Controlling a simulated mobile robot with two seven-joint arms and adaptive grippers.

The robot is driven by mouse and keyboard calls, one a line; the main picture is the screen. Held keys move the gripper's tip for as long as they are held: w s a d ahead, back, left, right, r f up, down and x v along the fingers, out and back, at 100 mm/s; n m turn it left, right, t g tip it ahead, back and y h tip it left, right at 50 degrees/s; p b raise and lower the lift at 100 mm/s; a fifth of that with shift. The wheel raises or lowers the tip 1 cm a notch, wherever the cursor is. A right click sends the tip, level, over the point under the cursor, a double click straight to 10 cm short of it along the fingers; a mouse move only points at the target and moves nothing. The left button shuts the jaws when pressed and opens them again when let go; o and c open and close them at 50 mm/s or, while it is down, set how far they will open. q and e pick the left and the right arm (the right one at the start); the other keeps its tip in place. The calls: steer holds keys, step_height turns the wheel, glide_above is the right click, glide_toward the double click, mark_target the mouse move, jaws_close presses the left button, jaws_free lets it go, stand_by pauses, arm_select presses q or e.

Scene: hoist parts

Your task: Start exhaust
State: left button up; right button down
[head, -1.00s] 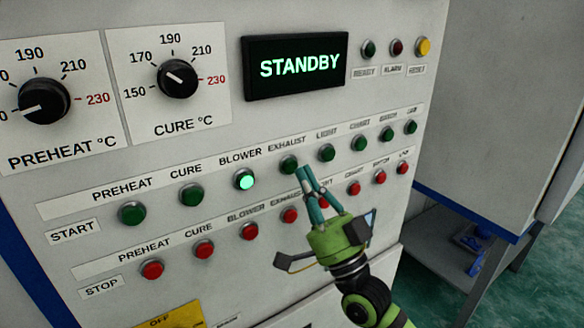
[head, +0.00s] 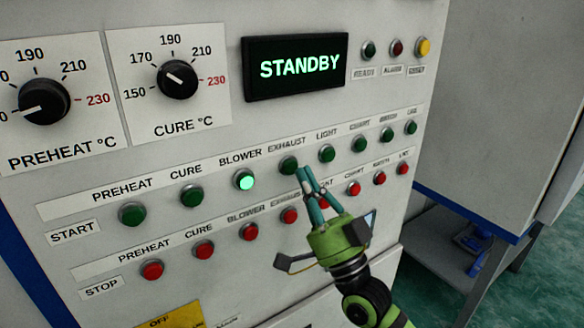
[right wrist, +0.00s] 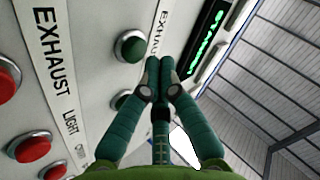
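The green exhaust start button (head: 289,165) sits in the START row under the EXHAUST label, to the right of the lit blower button (head: 244,180). It is unlit. My right gripper (head: 304,171) has its teal fingers together, with the tips just right of this button in the head view. In the right wrist view the fingertips (right wrist: 161,68) meet beside the green exhaust button (right wrist: 130,46), and nothing shows between them. I cannot tell whether a tip touches the panel. The button is not covered by the fingers. My left gripper is out of view.
The red exhaust stop button (head: 289,215) lies below, in a row of several red buttons. The green light button (head: 326,153) is close on the right. A display (head: 295,67) reads STANDBY.

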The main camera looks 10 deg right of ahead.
steer(key=shift+w+a, duration=0.1)
steer(key=shift+w, duration=0.1)
steer(key=shift+w+a, duration=0.1)
steer(key=shift+w, duration=0.15)
steer(key=shift+w+a, duration=0.1)
steer(key=shift+w, duration=0.25)
stand_by(0.8)
stand_by(0.3)
steer(key=shift+s+d, duration=0.25)
steer(key=shift+s, duration=0.55)
steer(key=shift+s+d+p, duration=0.2)
steer(key=shift+s+d, duration=0.1)
steer(key=shift+s, duration=0.5)
steer(key=shift+s+d+p, duration=0.2)
steer(key=shift+s+d, duration=0.05)
steer(key=shift+s, duration=0.5)
steer(key=shift+s+d+p, duration=0.2)
steer(key=shift+s+d, duration=0.1)
steer(key=shift+s, duration=0.5)
